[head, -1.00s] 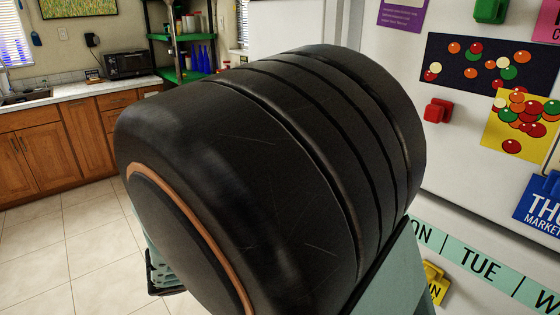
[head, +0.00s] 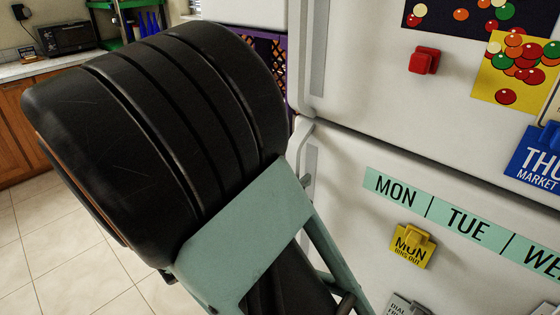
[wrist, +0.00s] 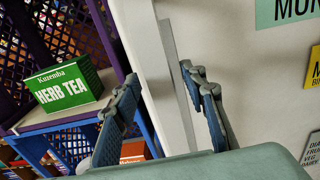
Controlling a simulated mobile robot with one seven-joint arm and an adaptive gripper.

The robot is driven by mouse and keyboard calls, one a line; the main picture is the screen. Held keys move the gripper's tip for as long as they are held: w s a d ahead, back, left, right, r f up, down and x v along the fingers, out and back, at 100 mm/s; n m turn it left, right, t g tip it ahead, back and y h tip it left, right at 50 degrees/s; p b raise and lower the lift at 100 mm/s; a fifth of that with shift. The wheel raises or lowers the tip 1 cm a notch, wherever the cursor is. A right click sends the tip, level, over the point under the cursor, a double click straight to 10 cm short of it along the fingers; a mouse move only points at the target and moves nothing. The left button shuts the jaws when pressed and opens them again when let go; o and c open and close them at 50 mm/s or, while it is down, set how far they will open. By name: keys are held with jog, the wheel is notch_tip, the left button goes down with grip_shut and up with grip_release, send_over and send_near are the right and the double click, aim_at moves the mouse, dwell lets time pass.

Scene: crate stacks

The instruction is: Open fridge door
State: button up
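The white fridge (head: 345,200) fills the right of the head view, with an upper and a lower door split by a dark seam. A pale grey vertical handle strip (head: 310,165) runs along the left edge of the lower door, which looks shut. In the wrist view the grey handle strip (wrist: 176,85) runs down beside the white door edge (wrist: 143,50). My gripper (wrist: 160,75) is open. One finger is left of the door edge and the other is right of the strip; whether either touches is unclear. My arm hides the gripper in the head view.
Left of the fridge, a purple and blue crate shelf (wrist: 55,125) holds a green herb tea box (wrist: 63,90) close to the left finger. Magnets, including a red one (head: 423,61), dot the doors. Tiled floor (head: 40,240) lies open at left.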

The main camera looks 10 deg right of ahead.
jog(key=shift+w+d, duration=0.45)
jog(key=shift+d, duration=0.1)
grip_shut()
